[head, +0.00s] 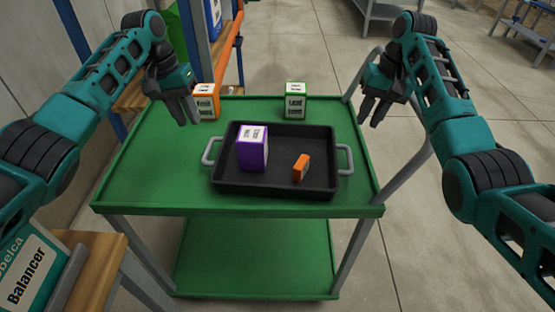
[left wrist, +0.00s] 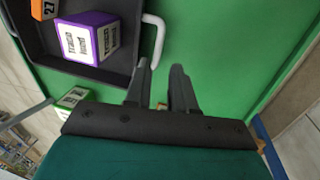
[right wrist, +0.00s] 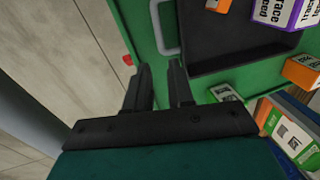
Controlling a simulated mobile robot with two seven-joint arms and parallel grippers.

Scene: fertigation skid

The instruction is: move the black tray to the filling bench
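The black tray (head: 275,185) lies on the top shelf of a green cart (head: 150,175), with a grey handle at each short end. A purple box (head: 252,148) and a small orange box (head: 300,168) stand in it. My left gripper (head: 190,115) is open and empty above the cart's left part, apart from the left handle (head: 210,151); in the left wrist view its fingers (left wrist: 162,85) point past that handle (left wrist: 152,40). My right gripper (head: 370,115) is open and empty beyond the right handle (head: 345,159); in the right wrist view its fingers (right wrist: 160,85) are below that handle (right wrist: 162,25).
An orange-and-white box (head: 206,101) and a green-and-white box (head: 295,100) stand on the cart behind the tray. The cart's grey push rail (head: 405,165) rises at its right side. A blue-framed shelf (head: 200,45) stands behind at left. Open floor lies to the right.

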